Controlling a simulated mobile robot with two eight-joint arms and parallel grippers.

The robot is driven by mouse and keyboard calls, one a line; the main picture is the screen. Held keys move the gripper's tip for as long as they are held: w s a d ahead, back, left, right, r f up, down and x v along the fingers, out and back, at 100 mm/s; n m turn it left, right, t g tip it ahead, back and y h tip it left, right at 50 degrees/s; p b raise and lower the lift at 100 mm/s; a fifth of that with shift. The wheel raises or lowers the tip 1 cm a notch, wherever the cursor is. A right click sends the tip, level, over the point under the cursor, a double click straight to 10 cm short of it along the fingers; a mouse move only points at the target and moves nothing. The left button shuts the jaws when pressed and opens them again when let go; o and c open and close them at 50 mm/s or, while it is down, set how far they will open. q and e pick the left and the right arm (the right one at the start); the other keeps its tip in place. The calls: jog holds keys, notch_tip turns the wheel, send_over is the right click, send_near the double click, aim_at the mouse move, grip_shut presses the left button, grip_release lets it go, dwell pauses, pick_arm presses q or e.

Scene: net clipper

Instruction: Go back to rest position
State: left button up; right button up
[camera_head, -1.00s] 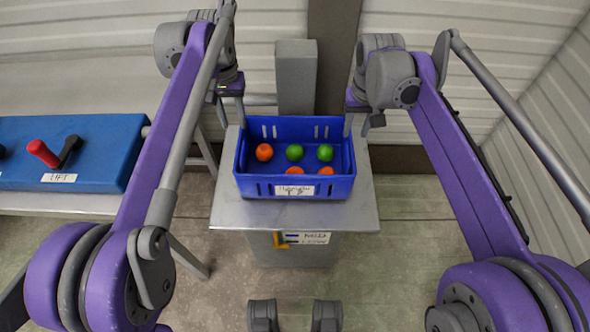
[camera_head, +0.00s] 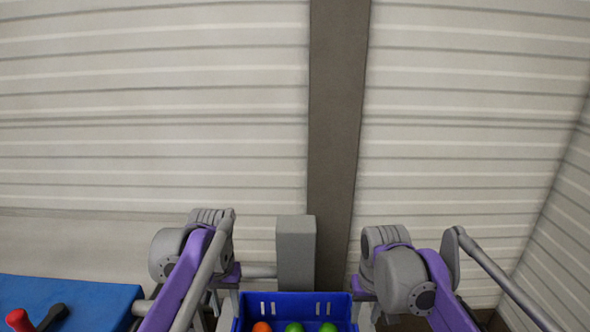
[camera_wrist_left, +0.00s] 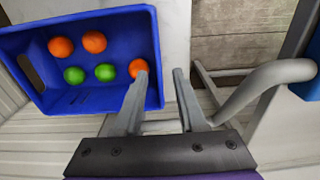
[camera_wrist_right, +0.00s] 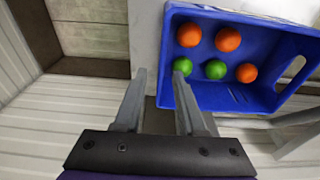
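The blue crate (camera_head: 291,299) shows at the bottom edge of the head view, its front cut off. It holds several orange and green balls, such as an orange one (camera_head: 262,327) and a green one (camera_head: 294,327). My left gripper (camera_wrist_left: 159,72) is open at one side of the crate; its fingers are apart, and the crate's side wall appears between them. My right gripper (camera_wrist_right: 159,73) is open at the opposite side in the same way. I cannot tell whether the fingers touch the wall. Neither gripper holds a ball.
A grey post (camera_head: 296,254) stands behind the crate. A blue panel (camera_head: 85,300) with a red lever (camera_head: 19,320) and a black lever (camera_head: 52,316) is at the lower left. A ribbed pale wall (camera_head: 150,110) with a brown pillar (camera_head: 337,110) fills the background.

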pick_arm(q)
jog(key=s+a+f+t, duration=0.1)
jog(key=s+f, duration=0.4)
jog(key=s, duration=0.4)
jog(key=s+a+f+t, duration=0.15)
jog(key=s+f, duration=0.25)
jog(key=s, duration=0.5)
jog(key=s+f+t, duration=0.2)
jog(key=s+f, duration=0.3)
jog(key=s, duration=0.4)
pick_arm(e)
jog(key=s+d+f+t, duration=0.1)
jog(key=s+f+t, duration=0.1)
jog(key=s+f, duration=0.8)
jog(key=s+d+f+t, duration=0.1)
jog(key=s+d+f, duration=0.15)
jog(key=s, duration=1.25)
pick_arm(q)
notch_tip(320, 180, up, 19)
jog(key=w+p, duration=0.2)
jog(key=p, duration=1.5)
jog(key=shift+w+r, duration=0.15)
jog(key=shift+w, duration=0.15)
pick_arm(e)
notch_tip(320, 180, up, 18)
jog(key=w, duration=0.2)
jog(key=shift+a+r+t, duration=0.15)
jog(key=shift+a+t, duration=0.25)
jog(key=shift+a, duration=0.05)
